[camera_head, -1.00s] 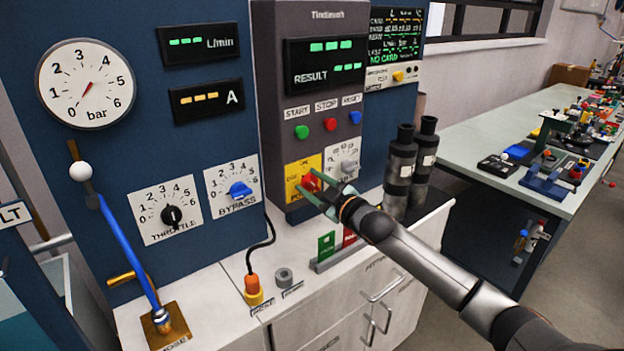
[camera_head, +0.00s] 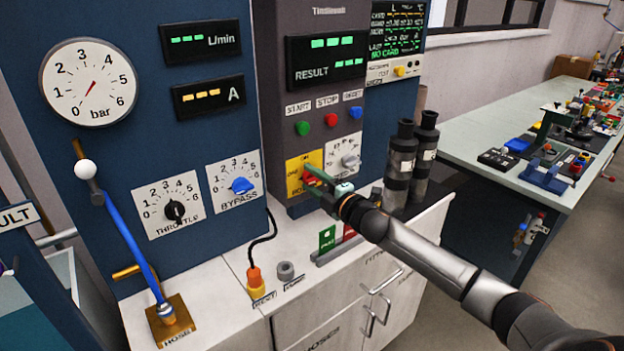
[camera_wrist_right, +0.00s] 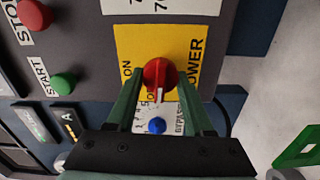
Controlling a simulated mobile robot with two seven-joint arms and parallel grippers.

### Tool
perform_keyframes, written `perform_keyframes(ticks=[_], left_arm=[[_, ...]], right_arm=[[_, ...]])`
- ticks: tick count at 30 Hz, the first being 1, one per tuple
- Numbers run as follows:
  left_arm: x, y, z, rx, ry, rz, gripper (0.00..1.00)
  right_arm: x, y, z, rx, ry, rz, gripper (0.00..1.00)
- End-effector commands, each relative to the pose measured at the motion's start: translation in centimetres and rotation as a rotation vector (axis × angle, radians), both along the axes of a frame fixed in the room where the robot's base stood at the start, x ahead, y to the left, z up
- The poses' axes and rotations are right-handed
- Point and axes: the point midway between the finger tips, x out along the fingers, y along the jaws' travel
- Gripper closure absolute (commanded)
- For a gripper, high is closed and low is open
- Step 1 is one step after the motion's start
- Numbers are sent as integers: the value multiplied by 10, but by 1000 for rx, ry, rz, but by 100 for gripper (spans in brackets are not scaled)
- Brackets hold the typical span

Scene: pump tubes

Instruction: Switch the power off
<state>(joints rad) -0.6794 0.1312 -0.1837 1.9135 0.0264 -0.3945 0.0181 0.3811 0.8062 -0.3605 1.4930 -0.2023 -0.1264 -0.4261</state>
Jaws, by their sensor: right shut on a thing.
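The red power knob (camera_wrist_right: 158,74) sits on a yellow plate (camera_head: 292,170) low on the grey panel; the plate also shows in the wrist view (camera_wrist_right: 190,45). The knob's white mark points toward my gripper in the wrist view. My right gripper (camera_head: 312,179) is at the knob, with its green fingers on either side of it in the wrist view (camera_wrist_right: 160,88), shut on it. In the head view the fingers mostly hide the knob. The label near the mark is partly covered by a finger. My left gripper is not in view.
Two dark cylinders (camera_head: 400,165) stand close to my right arm. A blue hose (camera_head: 130,240) stands at left.

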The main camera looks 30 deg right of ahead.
Motion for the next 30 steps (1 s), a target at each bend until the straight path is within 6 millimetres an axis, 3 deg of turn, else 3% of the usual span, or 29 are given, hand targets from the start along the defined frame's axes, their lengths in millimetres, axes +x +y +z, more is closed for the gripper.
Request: perform_keyframes(ticks=[23,24,30], left_arm=[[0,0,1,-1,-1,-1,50],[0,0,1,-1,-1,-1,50],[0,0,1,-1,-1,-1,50]], right_arm=[[0,0,-1,-102,-7,0,100],[0,0,-1,-102,-7,0,45],[0,0,-1,-100,-8,0,22]])
